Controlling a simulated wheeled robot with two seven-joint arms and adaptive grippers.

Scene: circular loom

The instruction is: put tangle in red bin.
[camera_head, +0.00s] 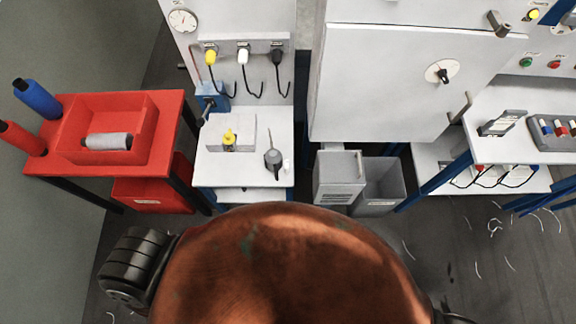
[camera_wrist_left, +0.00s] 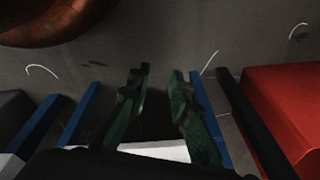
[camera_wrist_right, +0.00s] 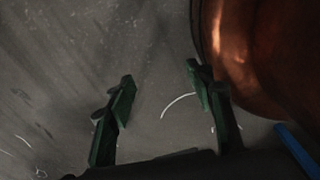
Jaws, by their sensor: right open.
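A small curled clump of pale thread, which looks like the tangle (camera_head: 495,226), lies on the floor at the right in the head view. The red bin (camera_head: 152,196) stands on the floor under the red table at the left. A red box wall, probably this bin, fills the right edge of the left wrist view (camera_wrist_left: 292,100). My left gripper (camera_wrist_left: 159,76) is open, with nothing seen between its fingers. My right gripper (camera_wrist_right: 161,76) is open and empty above the floor. Neither gripper shows in the head view.
The red table (camera_head: 180,110) holds a tray with a grey spool (camera_head: 108,141). A white bench (camera_head: 245,170) and grey bins (camera_head: 340,177) stand ahead. Loose strands (camera_wrist_right: 178,104) lie on the floor. A blue-legged workbench (camera_head: 520,150) stands right.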

